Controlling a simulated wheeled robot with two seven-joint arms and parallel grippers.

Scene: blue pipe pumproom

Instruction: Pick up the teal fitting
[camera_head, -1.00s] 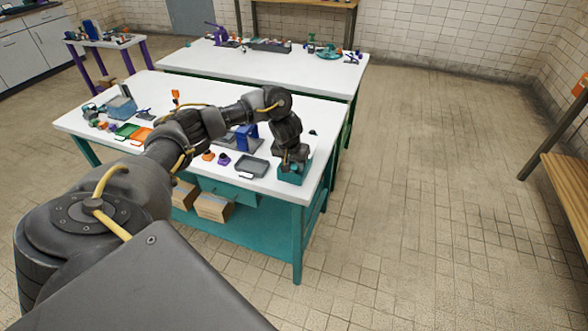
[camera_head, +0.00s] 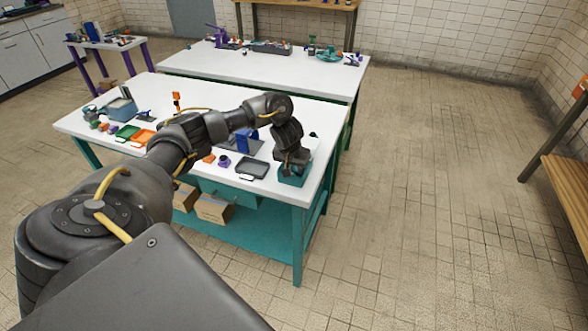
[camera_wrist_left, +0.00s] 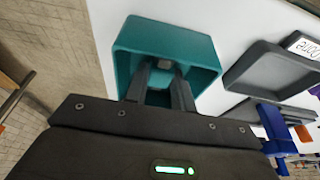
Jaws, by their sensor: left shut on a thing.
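My left gripper (camera_wrist_left: 163,76) reaches down into a teal open bin (camera_wrist_left: 195,45) at the near right corner of the white workbench. In the head view the bin (camera_head: 290,181) is partly covered by the gripper (camera_head: 294,166). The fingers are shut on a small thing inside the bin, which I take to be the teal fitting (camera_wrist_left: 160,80). It is mostly hidden by the fingers, and its teal blends with the bin. I cannot tell whether it is clear of the bin floor. My right gripper is out of view.
A dark grey tray (camera_head: 252,167) with a white label (camera_wrist_left: 305,45) stands beside the bin. A blue stand (camera_head: 246,140), a green tray (camera_head: 127,132) and an orange tray (camera_head: 143,137) are farther left. Another white bench (camera_head: 270,69) stands behind.

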